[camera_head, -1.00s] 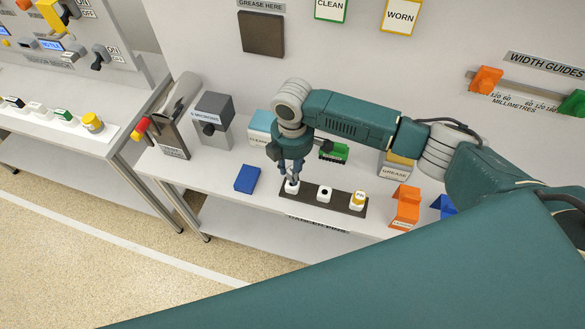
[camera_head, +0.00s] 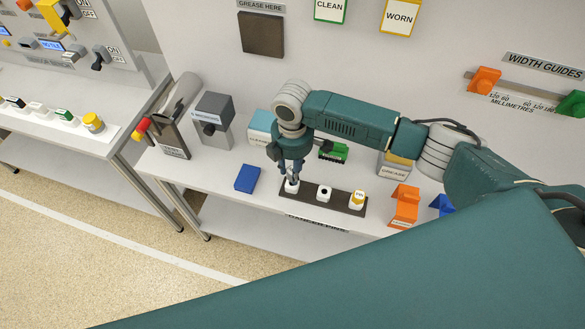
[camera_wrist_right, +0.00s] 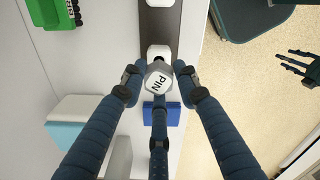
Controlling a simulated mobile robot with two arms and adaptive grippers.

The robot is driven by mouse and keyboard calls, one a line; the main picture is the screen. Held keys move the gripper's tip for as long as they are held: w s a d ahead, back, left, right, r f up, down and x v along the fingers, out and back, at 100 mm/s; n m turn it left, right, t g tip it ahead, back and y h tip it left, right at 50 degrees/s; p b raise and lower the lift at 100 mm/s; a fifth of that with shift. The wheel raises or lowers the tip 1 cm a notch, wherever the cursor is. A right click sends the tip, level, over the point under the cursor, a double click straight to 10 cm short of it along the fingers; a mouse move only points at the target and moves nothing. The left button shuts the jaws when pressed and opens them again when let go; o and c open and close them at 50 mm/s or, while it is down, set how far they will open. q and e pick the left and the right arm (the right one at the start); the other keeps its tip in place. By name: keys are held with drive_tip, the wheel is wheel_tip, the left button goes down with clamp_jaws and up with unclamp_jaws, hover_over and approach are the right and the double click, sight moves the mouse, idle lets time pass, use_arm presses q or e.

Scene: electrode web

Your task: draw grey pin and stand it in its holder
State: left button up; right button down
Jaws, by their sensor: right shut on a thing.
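My right gripper (camera_head: 292,178) points down over the left end of the dark pin rack (camera_head: 309,194). It is shut on the grey pin (camera_wrist_right: 160,80), whose grey head reads PIN in the right wrist view. A white holder (camera_head: 292,187) stands right below the fingertips; whether the pin's lower end is in it is hidden. The middle white holder (camera_head: 324,194) shows a dark hole and is empty. A yellow-topped pin (camera_head: 358,199) stands at the rack's right end. A dark hand with spread fingers (camera_wrist_right: 299,68), seemingly my left gripper, hangs over the floor in the wrist view.
A blue block (camera_head: 247,178) lies left of the rack. A green piece (camera_head: 333,152) and a teal-and-white box (camera_head: 260,130) stand behind the gripper. A grease box (camera_head: 394,167) and orange blocks (camera_head: 404,207) are to the right. The bench's front edge is close to the rack.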

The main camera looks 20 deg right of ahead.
drive_tip(key=shift+p, duration=0.35)
drive_tip(key=shift+f+b, duration=1)
drive_tip(key=shift+f, duration=1)
drive_tip(key=c, duration=1.2)
unclamp_jaws()
wheel_tip(320, 180, up, 12)
drive_tip(key=shift+f, duration=0.1)
